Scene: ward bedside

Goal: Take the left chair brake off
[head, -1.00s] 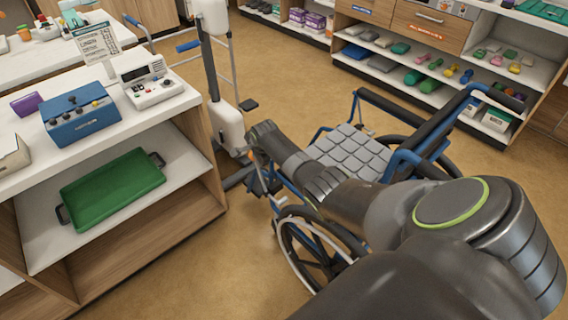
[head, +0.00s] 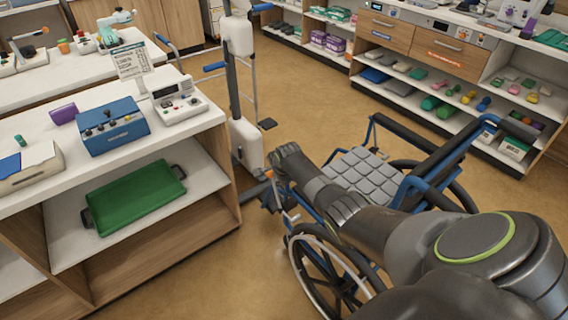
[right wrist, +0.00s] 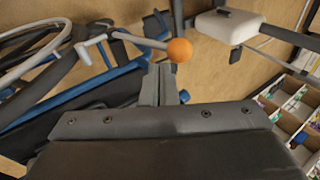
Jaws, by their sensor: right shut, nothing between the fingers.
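The wheelchair (head: 362,172), with a grey padded seat and blue frame, stands at centre right in the head view, partly hidden by my right arm. Its brake lever ends in an orange knob (head: 268,174). In the right wrist view the pale bent lever (right wrist: 125,37) runs across to the orange knob (right wrist: 180,50), just beyond my fingertips. My right gripper (right wrist: 160,72) is shut and empty, close to the lever and knob; I cannot tell whether it touches them. In the head view the right gripper (head: 270,196) is small and dark beside the chair's near side. My left gripper is out of view.
A white-topped counter (head: 165,142) with a blue box (head: 110,125) and a green tray (head: 135,198) stands close on the left. A white lift stand (head: 245,143) rises behind the gripper. Shelves line the back right. Open floor lies between.

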